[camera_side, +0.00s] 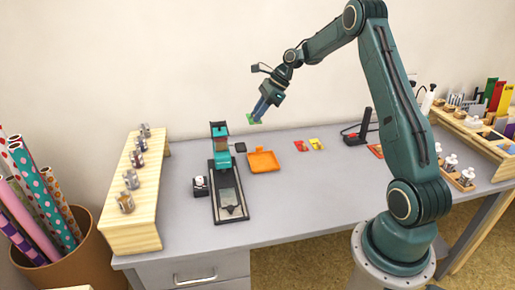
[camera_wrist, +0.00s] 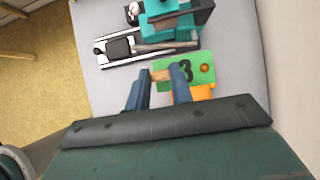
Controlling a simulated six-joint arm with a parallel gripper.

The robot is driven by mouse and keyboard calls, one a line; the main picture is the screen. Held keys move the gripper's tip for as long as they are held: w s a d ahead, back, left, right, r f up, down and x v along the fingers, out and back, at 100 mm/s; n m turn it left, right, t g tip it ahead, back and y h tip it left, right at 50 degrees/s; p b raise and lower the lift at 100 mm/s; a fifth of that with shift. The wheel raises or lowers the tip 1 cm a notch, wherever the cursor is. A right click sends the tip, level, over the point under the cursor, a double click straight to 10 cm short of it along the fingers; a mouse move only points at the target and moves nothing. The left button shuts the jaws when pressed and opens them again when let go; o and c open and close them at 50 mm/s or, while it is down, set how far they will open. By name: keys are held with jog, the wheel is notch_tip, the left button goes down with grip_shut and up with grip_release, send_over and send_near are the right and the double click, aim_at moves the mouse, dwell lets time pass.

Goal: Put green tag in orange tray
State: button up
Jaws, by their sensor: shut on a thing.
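My gripper (camera_side: 260,109) is raised above the desk in the side view, shut on a green tag (camera_side: 253,119). In the wrist view, the green tag (camera_wrist: 203,68) shows a dark "3" and a small orange dot, held between the blue fingers of my gripper (camera_wrist: 161,75). The orange tray (camera_side: 264,161) lies on the desk below and slightly right of the held tag in the side view. In the wrist view, part of the orange tray (camera_wrist: 201,93) shows past the tag; the rest is hidden by the tag and gripper.
A wooden rack (camera_side: 138,190) stands far left. The front middle of the desk is clear.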

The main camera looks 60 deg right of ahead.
jog(key=s+d, duration=0.1)
jog(key=d, duration=0.4)
send_near(260, 167)
jog(key=shift+w+a, duration=0.95)
jog(key=shift+a, duration=0.05)
jog(key=shift+f, duration=2.05)
jog(key=shift+f, duration=0.1)
jog(key=o, duration=0.4)
jog(key=shift+c, duration=0.2)
jog(key=shift+o, duration=0.8)
